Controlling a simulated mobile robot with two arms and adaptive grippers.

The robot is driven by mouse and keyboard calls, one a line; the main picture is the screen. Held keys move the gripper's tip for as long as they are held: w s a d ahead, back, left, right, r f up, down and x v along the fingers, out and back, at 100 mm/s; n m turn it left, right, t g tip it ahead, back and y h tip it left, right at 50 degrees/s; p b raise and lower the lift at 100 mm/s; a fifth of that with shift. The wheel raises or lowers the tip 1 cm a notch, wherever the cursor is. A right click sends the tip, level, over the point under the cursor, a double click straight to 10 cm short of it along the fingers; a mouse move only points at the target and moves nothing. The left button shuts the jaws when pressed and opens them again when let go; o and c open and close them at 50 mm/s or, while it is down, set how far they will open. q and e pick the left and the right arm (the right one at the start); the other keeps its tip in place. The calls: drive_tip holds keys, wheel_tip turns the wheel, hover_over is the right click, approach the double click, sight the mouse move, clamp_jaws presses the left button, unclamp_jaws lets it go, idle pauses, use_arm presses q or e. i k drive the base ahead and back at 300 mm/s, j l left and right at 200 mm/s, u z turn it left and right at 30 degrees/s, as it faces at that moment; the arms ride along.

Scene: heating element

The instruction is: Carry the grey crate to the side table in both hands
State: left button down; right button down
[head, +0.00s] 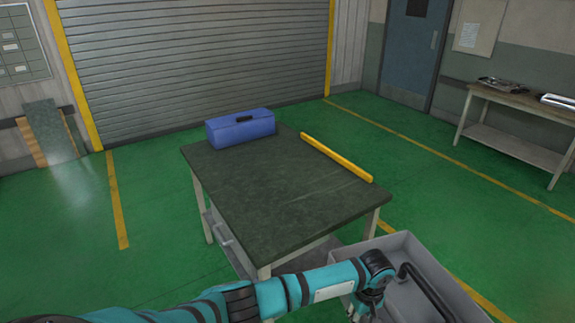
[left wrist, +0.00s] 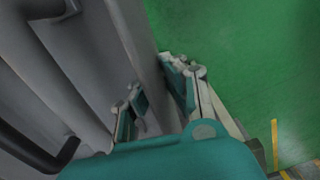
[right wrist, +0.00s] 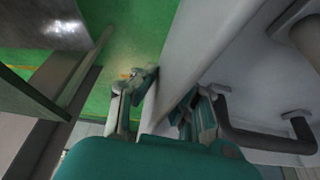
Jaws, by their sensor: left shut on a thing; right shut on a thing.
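The grey crate (head: 408,252) is at the bottom right of the head view, cut off by the frame edge.
A blue toolbox (head: 240,130) and a yellow bar (head: 336,158) lie on the dark-topped table, whose near half is bare. A bench (head: 515,105) with metal items stands at the right wall. Green floor (head: 420,185) is clear between the two.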

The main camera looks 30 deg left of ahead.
sight(290, 174)
drive_tip(key=i+j, duration=0.2)
drive_tip(key=j, duration=0.3)
drive_tip(key=i+j, duration=0.15)
drive_tip(key=j, duration=0.35)
drive_tip(key=i+j+z, duration=0.1)
drive_tip(key=j, duration=0.35)
drive_tip(key=i+j, duration=0.25)
drive_tip(key=j, duration=0.25)
drive_tip(key=i+j+z, duration=0.1)
drive_tip(key=j, duration=0.4)
drive_tip(key=i+j, duration=0.2)
drive_tip(key=j, duration=0.35)
drive_tip(key=i+j, duration=0.15)
drive_tip(key=j, duration=0.35)
drive_tip(key=i+j+z, duration=0.1)
drive_tip(key=j, duration=0.4)
drive_tip(key=i, duration=0.05)
